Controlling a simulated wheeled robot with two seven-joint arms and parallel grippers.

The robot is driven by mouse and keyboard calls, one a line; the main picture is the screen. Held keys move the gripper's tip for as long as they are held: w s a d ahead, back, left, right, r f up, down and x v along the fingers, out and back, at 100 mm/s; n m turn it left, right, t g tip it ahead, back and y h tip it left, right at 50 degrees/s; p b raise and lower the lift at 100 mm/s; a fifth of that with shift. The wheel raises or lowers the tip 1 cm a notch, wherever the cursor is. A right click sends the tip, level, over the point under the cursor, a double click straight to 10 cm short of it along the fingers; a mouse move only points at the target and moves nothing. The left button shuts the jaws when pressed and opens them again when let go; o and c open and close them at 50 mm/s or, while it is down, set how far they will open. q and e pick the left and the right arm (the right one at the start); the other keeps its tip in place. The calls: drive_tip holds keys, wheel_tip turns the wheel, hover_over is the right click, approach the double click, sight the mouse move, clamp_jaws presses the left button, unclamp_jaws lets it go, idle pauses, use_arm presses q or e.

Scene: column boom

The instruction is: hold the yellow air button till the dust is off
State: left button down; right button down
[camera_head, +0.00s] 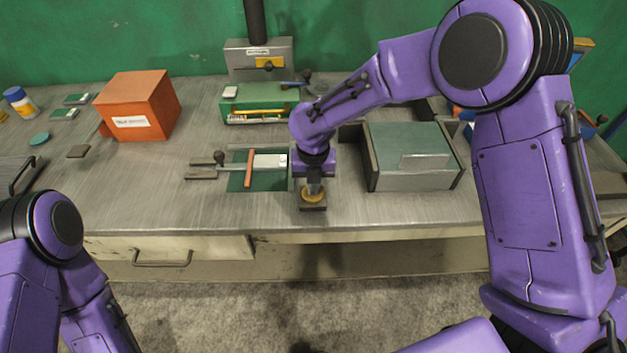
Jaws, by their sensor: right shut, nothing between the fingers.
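The yellow button (313,197) sits on a small dark base (312,207) near the table's front edge. My right gripper (314,187) is shut and empty, pointing straight down over the button, its tips at or just above the button's top; whether they touch cannot be told. The gripper hides the upper middle of the button. My left arm shows at the lower left, but its gripper is out of view. No dust can be made out at this size.
A green plate with an orange-red bar (249,170) and a pale block (270,161) lies left of the button. A grey-green lidded box (411,150) stands to the right. An orange box (137,104) and a column stand (259,62) are farther back.

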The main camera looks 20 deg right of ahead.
drive_tip(key=shift+s+f, duration=0.45)
drive_tip(key=shift+f, duration=0.2)
drive_tip(key=r+p, duration=0.2)
drive_tip(key=p, duration=0.1)
drive_tip(key=w+r+p, duration=0.1)
drive_tip(key=r+p, duration=0.2)
drive_tip(key=shift+r, duration=0.25)
drive_tip(key=shift+w+r+b, duration=0.15)
drive_tip(key=shift+r+b, duration=0.3)
drive_tip(key=shift+b, duration=0.25)
wheel_tip(320, 180, up, 9)
drive_tip(key=b, duration=0.1)
drive_tip(key=shift+s, duration=0.2)
